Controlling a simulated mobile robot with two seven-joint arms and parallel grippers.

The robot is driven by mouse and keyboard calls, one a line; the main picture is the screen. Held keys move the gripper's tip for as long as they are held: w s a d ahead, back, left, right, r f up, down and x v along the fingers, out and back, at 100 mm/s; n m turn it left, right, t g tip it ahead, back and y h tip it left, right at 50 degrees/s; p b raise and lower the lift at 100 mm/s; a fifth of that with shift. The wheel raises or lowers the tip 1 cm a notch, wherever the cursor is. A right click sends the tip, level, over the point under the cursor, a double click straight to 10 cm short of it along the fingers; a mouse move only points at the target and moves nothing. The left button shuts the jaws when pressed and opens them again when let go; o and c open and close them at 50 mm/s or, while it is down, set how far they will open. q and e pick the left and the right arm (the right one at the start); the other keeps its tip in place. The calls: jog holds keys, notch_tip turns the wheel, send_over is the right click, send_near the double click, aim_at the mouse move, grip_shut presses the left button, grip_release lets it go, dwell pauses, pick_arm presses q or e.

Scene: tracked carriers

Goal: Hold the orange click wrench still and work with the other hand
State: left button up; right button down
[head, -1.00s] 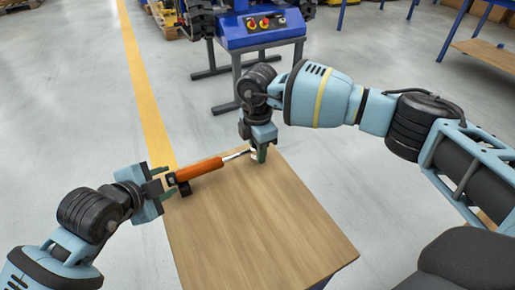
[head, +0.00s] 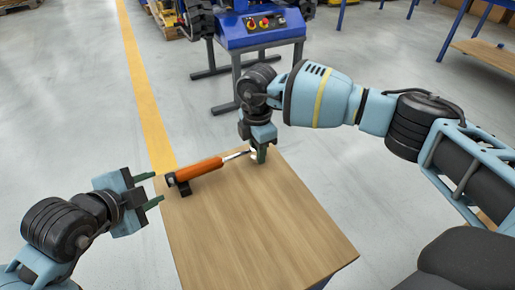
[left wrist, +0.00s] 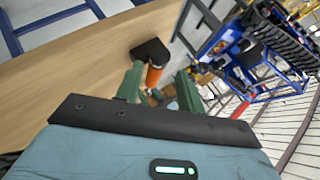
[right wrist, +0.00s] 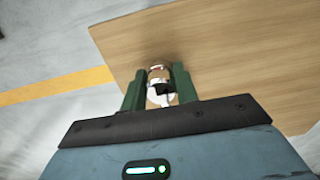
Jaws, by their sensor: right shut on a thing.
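The orange click wrench (head: 205,167) lies across the far end of the wooden top, its silver shaft (head: 237,155) pointing right. A black piece (head: 181,187) sits at its left end. My right gripper (head: 261,153) is shut on the wrench's silver head end; the right wrist view shows the metal head (right wrist: 157,74) between the fingers. My left gripper (head: 159,188) is open and empty, just left of the black piece, apart from it. In the left wrist view the black piece (left wrist: 150,50) and the orange handle (left wrist: 154,76) show beyond the open fingers.
The wooden top (head: 255,220) is bare in front of the wrench. A blue machine (head: 262,30) with coloured buttons stands behind on the floor. A blue-legged bench (head: 490,52) is at the far right. A yellow floor line (head: 145,90) runs at the left.

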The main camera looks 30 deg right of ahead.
pick_arm(q)
jog(key=shift+w+a+r+n+g, duration=0.55)
jog(key=shift+w+r+n+g, duration=1.55)
jog(key=shift+g, duration=2.3)
jog(key=shift+m+y, duration=0.3)
jog(key=shift+m, duration=0.1)
jog(key=shift+w+x, duration=0.2)
jog(key=shift+x, duration=1.7)
jog(key=shift+w+x, duration=0.2)
jog(key=shift+x, duration=1.75)
jog(key=shift+a+f, duration=0.15)
jog(key=shift+a, duration=0.05)
